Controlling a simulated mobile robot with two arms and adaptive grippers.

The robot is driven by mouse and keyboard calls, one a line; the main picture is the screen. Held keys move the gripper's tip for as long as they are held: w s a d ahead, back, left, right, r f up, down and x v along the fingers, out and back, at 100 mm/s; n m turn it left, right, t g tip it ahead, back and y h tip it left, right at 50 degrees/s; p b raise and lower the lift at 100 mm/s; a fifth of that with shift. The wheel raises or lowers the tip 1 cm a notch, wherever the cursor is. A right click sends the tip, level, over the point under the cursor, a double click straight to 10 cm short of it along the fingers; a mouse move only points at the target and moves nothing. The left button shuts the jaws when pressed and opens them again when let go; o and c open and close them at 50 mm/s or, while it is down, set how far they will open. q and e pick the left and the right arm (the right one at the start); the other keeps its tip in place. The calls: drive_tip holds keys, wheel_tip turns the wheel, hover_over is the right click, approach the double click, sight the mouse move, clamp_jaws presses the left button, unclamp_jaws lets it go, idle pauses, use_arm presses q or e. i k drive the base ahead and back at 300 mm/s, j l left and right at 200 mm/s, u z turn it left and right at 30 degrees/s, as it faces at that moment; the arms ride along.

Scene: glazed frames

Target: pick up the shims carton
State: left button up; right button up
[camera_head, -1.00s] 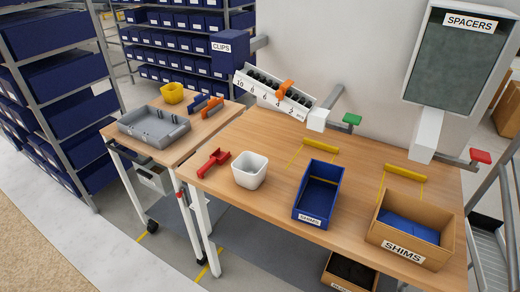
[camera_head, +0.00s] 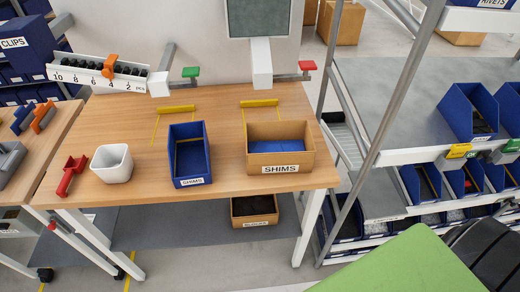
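The shims carton (camera_head: 281,169) is an open brown cardboard box with a white SHIMS label on its front. It stands upright at the right end of the wooden table (camera_head: 230,104), and something blue lies inside it. A blue bin (camera_head: 188,183), also labelled SHIMS, stands to its left, a small gap apart. Neither of my grippers shows in the head view.
Left of the blue bin are a white tub (camera_head: 112,164) and a red scoop (camera_head: 70,176). Another carton (camera_head: 254,211) sits on the lower shelf. A metal rack with blue bins (camera_head: 470,112) stands at right.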

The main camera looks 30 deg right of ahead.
sight(286, 147)
drive_tip(key=i+l+z, duration=0.1)
drive_tip(key=z, duration=0.3)
drive_tip(key=i+l+z, duration=0.15)
drive_tip(key=z, duration=0.25)
drive_tip(key=i+l+z, duration=0.1)
drive_tip(key=z, duration=0.3)
